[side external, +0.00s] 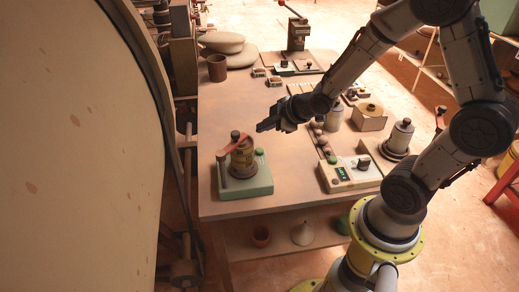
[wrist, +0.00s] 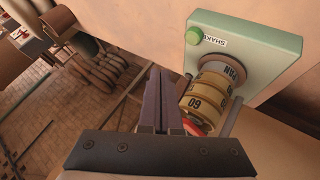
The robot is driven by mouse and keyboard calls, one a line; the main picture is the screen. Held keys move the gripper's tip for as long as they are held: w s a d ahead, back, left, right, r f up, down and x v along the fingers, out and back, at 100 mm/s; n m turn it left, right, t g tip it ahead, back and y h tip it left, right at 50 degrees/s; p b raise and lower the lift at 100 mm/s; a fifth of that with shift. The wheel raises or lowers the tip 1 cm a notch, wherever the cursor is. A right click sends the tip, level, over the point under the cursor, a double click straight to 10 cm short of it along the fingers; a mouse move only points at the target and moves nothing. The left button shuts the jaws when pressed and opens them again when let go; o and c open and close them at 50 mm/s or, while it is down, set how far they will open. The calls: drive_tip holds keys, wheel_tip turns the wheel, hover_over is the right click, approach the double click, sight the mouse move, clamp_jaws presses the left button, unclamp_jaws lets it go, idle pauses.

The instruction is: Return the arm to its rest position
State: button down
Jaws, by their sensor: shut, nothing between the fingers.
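My gripper (side external: 268,125) is shut and empty. In the side external view it hangs above the wooden table (side external: 225,105), behind and above the green shaker device (side external: 262,188). In the wrist view my gripper (wrist: 158,80) shows with its dark fingers together. The shaker (wrist: 275,42) is to the right of the fingers there, with a green button and a label on its base. A stack of numbered yellow rings (wrist: 205,92) stands on it. A red lever (side external: 233,144) lies across the stack's top. The stack appears apart from my fingers, though the wrist view overlaps them.
A lever press (side external: 298,35) and a brown cup (side external: 217,68) stand at the back. A large curved drum (side external: 75,150) fills the left. The table's middle left is clear.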

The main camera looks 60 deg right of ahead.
drive_tip(key=shift+a+r, duration=0.1)
drive_tip(key=shift+a, duration=0.05)
wheel_tip(320, 180, up, 16)
drive_tip(key=s+a+m+t, duration=0.1)
drive_tip(key=s+a+t, duration=0.1)
drive_tip(key=s+a, duration=0.1)
drive_tip(key=s+a+f+m+g, duration=0.1)
drive_tip(key=s+m+g, duration=0.1)
drive_tip(key=s, duration=0.7)
drive_tip(key=s+a+m+g, duration=0.1)
drive_tip(key=s+m+g, duration=0.2)
drive_tip(key=s, duration=0.7)
drive_tip(key=shift+a+f+m+g, duration=0.3)
drive_tip(key=shift+a+f+m, duration=0.1)
drive_tip(key=shift+m, duration=0.8)
